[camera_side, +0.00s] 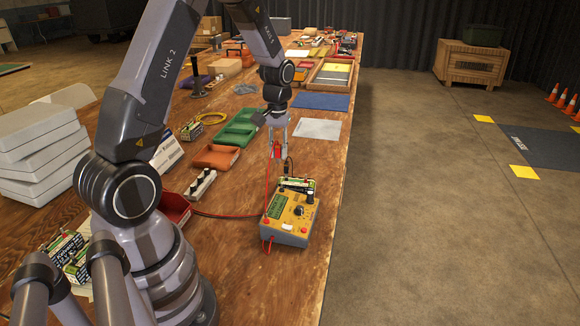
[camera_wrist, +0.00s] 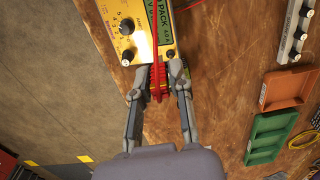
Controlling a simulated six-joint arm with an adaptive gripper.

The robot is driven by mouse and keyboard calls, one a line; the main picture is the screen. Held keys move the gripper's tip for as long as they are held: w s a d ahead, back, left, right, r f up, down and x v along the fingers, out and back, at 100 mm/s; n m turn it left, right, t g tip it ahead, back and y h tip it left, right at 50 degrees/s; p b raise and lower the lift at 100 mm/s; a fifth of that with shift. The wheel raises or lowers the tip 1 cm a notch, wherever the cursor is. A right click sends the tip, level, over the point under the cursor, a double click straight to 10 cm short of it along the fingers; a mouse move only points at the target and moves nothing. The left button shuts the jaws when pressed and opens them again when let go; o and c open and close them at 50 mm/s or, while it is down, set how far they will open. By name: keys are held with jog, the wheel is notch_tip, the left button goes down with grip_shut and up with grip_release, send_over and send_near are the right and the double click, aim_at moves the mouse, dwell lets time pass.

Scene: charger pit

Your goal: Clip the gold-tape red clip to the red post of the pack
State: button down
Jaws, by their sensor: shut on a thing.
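My gripper (camera_side: 278,154) is shut on a red clip (camera_side: 277,150) and holds it above the far side of the charger. In the wrist view, my gripper (camera_wrist: 158,78) has the red clip (camera_wrist: 157,82) between its fingertips, with a red lead running from it. Gold tape cannot be made out. The pack (camera_side: 297,184), with a green and white label, lies just behind the yellow charger (camera_side: 288,218). A black clip or plug (camera_side: 289,164) stands up at the pack's far end. The red post cannot be made out. The clip appears apart from the pack.
A red lead (camera_side: 222,215) crosses the table on the left. A power strip (camera_side: 201,184), an orange tray (camera_side: 217,157) and green trays (camera_side: 238,129) lie left of the gripper. A white sheet (camera_side: 317,128) lies behind. The table's right edge is close to the charger.

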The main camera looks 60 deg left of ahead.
jog(key=w+a+m, duration=0.3)
jog(key=w+m, duration=0.3)
jog(key=m, duration=0.3)
jog(key=w+a+m, duration=0.3)
jog(key=w+m, duration=0.4)
jog(key=m, duration=0.2)
jog(key=shift+s+d+f, duration=0.15)
jog(key=shift+f, duration=1.15)
jog(key=shift+s+d+f, duration=0.1)
jog(key=shift+f, duration=1.2)
jog(key=shift+f, duration=3.5)
jog(key=shift+f, duration=0.2)
jog(key=c, duration=1)
grip_release()
jog(key=shift+o, duration=0.2)
